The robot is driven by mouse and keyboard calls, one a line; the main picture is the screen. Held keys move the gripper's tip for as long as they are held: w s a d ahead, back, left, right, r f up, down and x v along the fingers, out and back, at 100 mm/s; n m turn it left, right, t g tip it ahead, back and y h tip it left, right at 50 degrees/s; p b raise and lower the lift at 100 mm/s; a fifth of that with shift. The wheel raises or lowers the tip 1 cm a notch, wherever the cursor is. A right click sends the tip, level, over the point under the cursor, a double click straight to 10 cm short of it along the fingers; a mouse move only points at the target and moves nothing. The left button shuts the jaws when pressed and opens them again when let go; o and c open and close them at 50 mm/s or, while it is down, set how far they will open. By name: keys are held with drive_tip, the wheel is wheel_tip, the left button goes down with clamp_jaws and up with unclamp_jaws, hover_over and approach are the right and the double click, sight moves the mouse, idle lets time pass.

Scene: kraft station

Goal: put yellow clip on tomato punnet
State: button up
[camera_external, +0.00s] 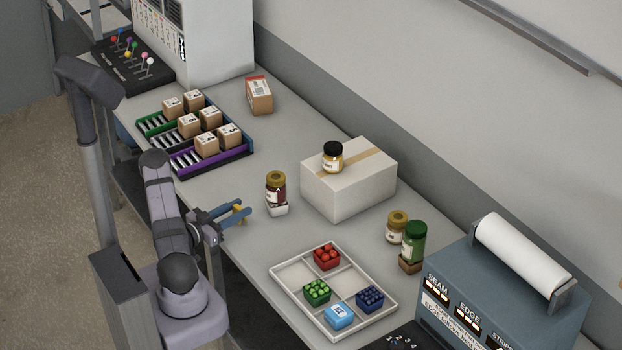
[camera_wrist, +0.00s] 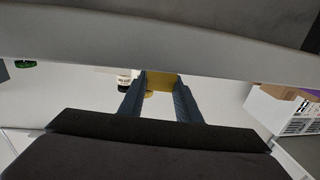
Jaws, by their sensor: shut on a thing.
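My gripper (camera_external: 238,212) is over the front edge of the table, left of the tray, with its blue fingers shut on a small yellow clip (camera_external: 240,209). In the wrist view the yellow clip (camera_wrist: 160,80) sits between the fingertips. The tomato punnet (camera_external: 327,257), a small box of red tomatoes, stands in the back compartment of the white divided tray (camera_external: 286,290). It is to the right of my gripper and apart from it. The tomato punnet cannot be made out in the wrist view.
The tray also holds a green punnet (camera_external: 317,292), a dark blue punnet (camera_external: 369,298) and a light blue box (camera_external: 339,316). A dark red jar (camera_external: 276,188) on a small white block stands near my gripper. A white carton (camera_external: 350,185) with a jar on top stands behind.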

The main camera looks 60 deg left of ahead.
drive_tip(key=shift+f, duration=0.25)
drive_tip(key=shift+f, duration=0.15)
drive_tip(key=o, duration=1)
drive_tip(key=s+b, duration=0.1)
drive_tip(key=s, duration=0.1)
drive_tip(key=s+b, duration=0.2)
drive_tip(key=s, duration=0.1)
drive_tip(key=shift+s+d+f, duration=0.1)
drive_tip(key=shift+s+d, duration=0.4)
drive_tip(key=shift+s, duration=0.6)
drive_tip(key=shift+o, duration=0.6)
